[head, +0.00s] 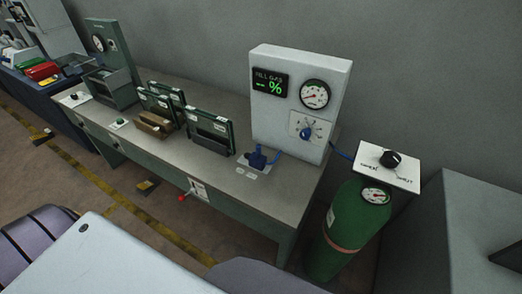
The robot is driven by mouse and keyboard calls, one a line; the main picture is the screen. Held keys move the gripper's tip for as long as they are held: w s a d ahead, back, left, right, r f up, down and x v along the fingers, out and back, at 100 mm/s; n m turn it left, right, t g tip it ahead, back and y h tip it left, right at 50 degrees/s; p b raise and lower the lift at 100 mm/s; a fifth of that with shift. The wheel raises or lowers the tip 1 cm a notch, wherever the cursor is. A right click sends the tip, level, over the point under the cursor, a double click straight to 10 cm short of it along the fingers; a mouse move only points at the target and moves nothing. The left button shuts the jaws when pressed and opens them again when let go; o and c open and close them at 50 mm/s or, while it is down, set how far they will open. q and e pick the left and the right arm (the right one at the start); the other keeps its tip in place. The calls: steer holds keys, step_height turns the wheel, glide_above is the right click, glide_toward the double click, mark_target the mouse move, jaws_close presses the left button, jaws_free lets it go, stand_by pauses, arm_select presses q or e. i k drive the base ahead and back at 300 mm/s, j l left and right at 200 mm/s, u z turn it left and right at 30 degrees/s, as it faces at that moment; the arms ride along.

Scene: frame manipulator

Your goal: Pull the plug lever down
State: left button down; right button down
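A lever with a red knob (183,198) sticks out from the front edge of the bench, beside a small white plate (198,189). The frame is too small to tell whether this is the plug lever or exactly how it is angled. A blue fitting (256,159) stands on the bench top at the foot of a white gauge panel (261,119), with a blue hose near it. Neither of my grippers is in the head view, so nothing is seen touching the lever.
The grey-green bench (215,172) carries dark green frames (210,132), a brown block (153,124) and a green stand (112,62). A green gas cylinder (342,244) stands right of it under a white knob plate (405,171). Floor in front, with yellow tape, looks mostly clear.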

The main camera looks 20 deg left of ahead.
mark_target(182, 197)
steer(key=u, duration=1.6)
